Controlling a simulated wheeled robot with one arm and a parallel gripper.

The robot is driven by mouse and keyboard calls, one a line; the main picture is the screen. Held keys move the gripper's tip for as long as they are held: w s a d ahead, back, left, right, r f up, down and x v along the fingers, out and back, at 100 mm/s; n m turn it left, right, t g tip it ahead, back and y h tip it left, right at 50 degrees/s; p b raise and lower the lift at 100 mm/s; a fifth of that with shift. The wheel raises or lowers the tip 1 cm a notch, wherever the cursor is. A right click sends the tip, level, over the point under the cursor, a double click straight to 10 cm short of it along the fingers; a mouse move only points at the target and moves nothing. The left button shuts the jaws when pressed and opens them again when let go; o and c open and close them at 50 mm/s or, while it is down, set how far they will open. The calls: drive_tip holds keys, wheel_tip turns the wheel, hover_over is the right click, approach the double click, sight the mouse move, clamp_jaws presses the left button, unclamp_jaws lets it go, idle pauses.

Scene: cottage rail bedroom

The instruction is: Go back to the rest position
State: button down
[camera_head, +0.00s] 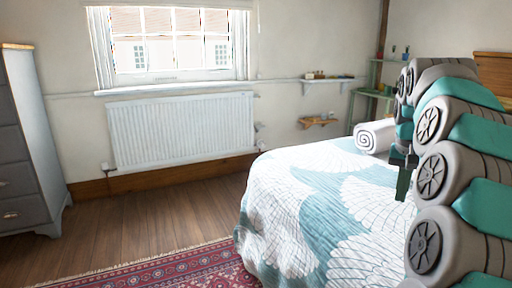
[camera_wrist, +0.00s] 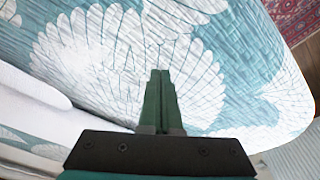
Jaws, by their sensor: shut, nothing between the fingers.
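My gripper (camera_wrist: 160,75) points down over the bed in the wrist view, its two green fingers together with nothing between them. In the head view my gripper (camera_head: 403,182) shows small at the end of my arm, in front of the bed and partly hidden by the arm. The bed (camera_head: 305,205) has a white and teal cover with a shell-like pattern; the cover (camera_wrist: 95,60) fills most of the wrist view. My grey and teal arm covers the right side of the head view.
A rolled white towel or blanket (camera_head: 374,136) lies on the bed's far end. A grey chest of drawers (camera_head: 30,150) stands at the left. A radiator (camera_head: 182,130) hangs under the window. Wooden floor (camera_head: 150,220) is open between them, with a red rug (camera_head: 170,270) in front.

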drive_tip(key=s+a+f+n+g+y, duration=0.1)
drive_tip(key=s+a+f+n, duration=0.15)
drive_tip(key=s+a, duration=0.5)
drive_tip(key=s+a+f+n, duration=0.2)
drive_tip(key=s+a+f, duration=0.15)
drive_tip(key=a, duration=0.65)
drive_tip(key=s+a+f+n, duration=0.1)
drive_tip(key=s+a+f, duration=0.1)
drive_tip(key=s+f, duration=0.2)
drive_tip(key=s+a+f+n+g, duration=0.1)
drive_tip(key=s+a+f, duration=0.2)
drive_tip(key=s, duration=0.8)
drive_tip(key=s+a+f+n+g, duration=0.1)
drive_tip(key=s+a+f, duration=0.2)
drive_tip(key=s+f, duration=0.2)
drive_tip(key=s, duration=0.3)
drive_tip(key=shift+f, duration=0.15)
drive_tip(key=shift+d, duration=0.15)
